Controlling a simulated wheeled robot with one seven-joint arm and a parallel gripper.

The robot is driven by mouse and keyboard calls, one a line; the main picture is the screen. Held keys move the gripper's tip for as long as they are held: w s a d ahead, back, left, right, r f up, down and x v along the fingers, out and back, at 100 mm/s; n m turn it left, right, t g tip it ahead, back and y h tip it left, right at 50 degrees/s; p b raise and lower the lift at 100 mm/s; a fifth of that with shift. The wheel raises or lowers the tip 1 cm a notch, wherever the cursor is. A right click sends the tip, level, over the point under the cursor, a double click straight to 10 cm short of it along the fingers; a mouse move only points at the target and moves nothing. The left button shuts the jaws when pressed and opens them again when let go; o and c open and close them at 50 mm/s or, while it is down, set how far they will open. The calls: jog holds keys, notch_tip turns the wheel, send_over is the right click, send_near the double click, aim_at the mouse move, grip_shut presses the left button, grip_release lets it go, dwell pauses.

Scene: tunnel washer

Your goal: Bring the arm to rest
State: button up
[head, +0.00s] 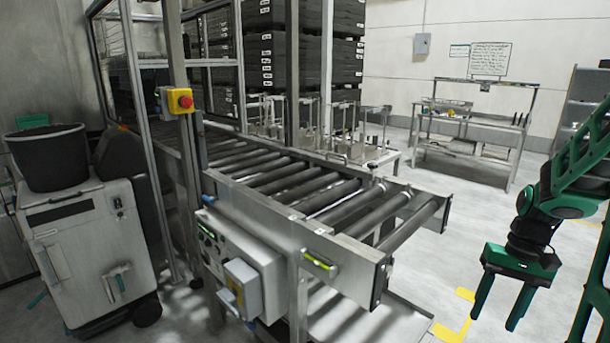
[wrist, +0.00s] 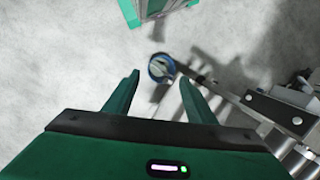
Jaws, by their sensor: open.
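My gripper (head: 497,302) hangs at the right of the head view with its two green fingers pointing down. The fingers are apart and nothing is between them. It is in the air over the floor, to the right of the roller conveyor's end and apart from it. In the wrist view my gripper (wrist: 158,82) shows both fingers spread, with grey floor beyond them. My arm comes in from the right edge of the head view.
A roller conveyor (head: 345,240) runs across the middle. An emergency stop (head: 180,100) sits on a post beside it. A cleaning cart (head: 90,250) with a black bucket (head: 48,158) stands left. A workbench (head: 475,122) is at the back. Floor (head: 455,215) between conveyor and arm is clear.

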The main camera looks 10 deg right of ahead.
jog(key=s+a+r+h, duration=0.1)
jog(key=s+a+r, duration=0.2)
jog(key=s, duration=0.4)
jog(key=s+a+r+t+h, duration=0.1)
jog(key=s+a+r, duration=0.2)
jog(key=s, duration=0.4)
jog(key=shift+a+r+m, duration=0.3)
jog(key=shift+a+r, duration=0.1)
jog(key=shift+a, duration=0.15)
